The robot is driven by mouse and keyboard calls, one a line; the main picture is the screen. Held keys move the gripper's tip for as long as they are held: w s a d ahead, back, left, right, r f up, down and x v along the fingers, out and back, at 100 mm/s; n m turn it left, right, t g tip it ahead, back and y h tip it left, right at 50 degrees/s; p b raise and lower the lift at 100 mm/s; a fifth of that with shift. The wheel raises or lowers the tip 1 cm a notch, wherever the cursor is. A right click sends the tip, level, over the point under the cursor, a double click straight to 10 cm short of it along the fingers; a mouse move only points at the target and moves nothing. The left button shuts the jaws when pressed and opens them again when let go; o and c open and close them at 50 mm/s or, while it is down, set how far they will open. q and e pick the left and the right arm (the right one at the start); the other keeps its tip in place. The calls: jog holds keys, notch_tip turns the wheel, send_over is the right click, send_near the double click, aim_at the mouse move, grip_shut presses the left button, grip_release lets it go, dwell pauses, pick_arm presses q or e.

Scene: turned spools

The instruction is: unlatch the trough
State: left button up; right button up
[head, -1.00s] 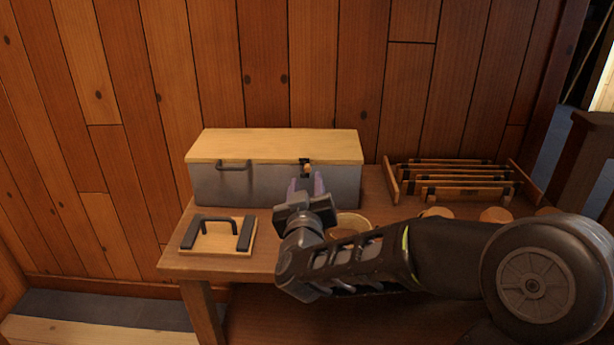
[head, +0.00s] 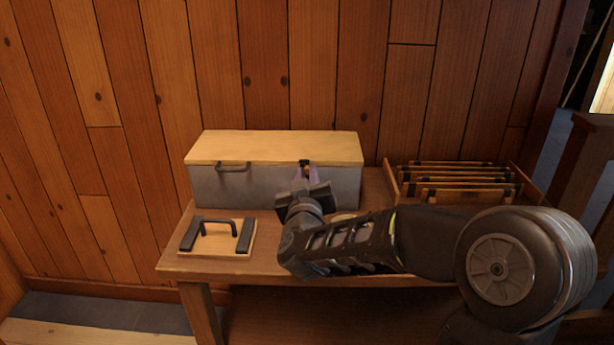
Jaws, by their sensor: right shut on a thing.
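The trough (head: 225,186) is a grey metal box with a pale wooden lid (head: 275,147), which lies closed on it. It stands at the back left of the wooden table. A dark handle (head: 233,168) is on the left of its front. A small dark latch (head: 305,162) is at the lid's front edge, right of the middle. My right gripper (head: 306,174) is at the trough's front, its fingers shut on the latch. The fingers and wrist hide the lower part of the latch. My left gripper is not in view.
A wooden board with a dark handle (head: 218,237) lies at the table's front left. A wooden rack (head: 460,182) stands at the back right. My right arm covers much of the table's (head: 180,262) right side. A wooden wall is close behind.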

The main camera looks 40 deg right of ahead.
grip_shut()
